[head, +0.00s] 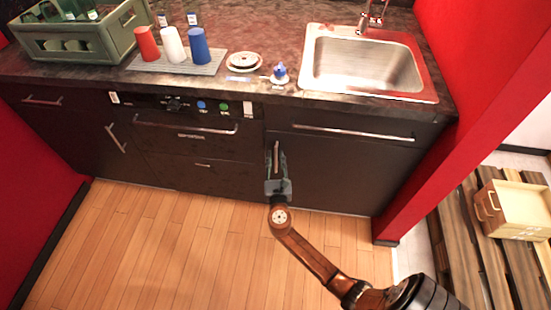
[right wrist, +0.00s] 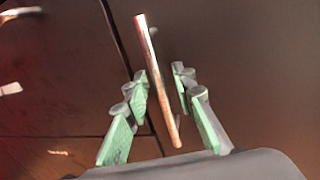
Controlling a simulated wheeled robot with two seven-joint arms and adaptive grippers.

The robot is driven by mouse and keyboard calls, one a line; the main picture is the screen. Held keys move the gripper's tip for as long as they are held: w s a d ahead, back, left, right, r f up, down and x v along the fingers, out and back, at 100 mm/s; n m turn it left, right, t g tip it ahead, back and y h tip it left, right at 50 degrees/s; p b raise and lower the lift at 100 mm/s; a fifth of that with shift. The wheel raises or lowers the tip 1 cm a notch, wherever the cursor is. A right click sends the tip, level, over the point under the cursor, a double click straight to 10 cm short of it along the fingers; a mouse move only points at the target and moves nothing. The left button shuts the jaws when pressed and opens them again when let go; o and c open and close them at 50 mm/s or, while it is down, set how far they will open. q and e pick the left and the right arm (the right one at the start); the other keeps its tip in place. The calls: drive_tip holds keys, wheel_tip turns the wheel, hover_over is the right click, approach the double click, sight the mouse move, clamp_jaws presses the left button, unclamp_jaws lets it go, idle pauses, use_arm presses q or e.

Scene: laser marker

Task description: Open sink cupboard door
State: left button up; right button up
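The dark sink cupboard door (head: 330,170) is below the sink and looks closed. Its upright metal bar handle (head: 276,152) is near the door's left edge. My right gripper (head: 277,167) is at that handle, low on it. In the right wrist view, the handle (right wrist: 157,80) stands between the two green-padded fingers of my right gripper (right wrist: 159,83), with a gap visible on each side. The right gripper is open around the handle and not clamped on it. My left gripper is not in view.
The sink (head: 365,65) is set in the dark countertop (head: 285,95). Cups (head: 173,45), small plates (head: 244,61) and a bottle crate (head: 78,35) stand on it. A dishwasher (head: 190,135) is left of the door. A red wall (head: 440,170) stands close on the right. Floor (head: 160,240) in front is clear.

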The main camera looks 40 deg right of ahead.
clamp_jaws()
idle(0.5)
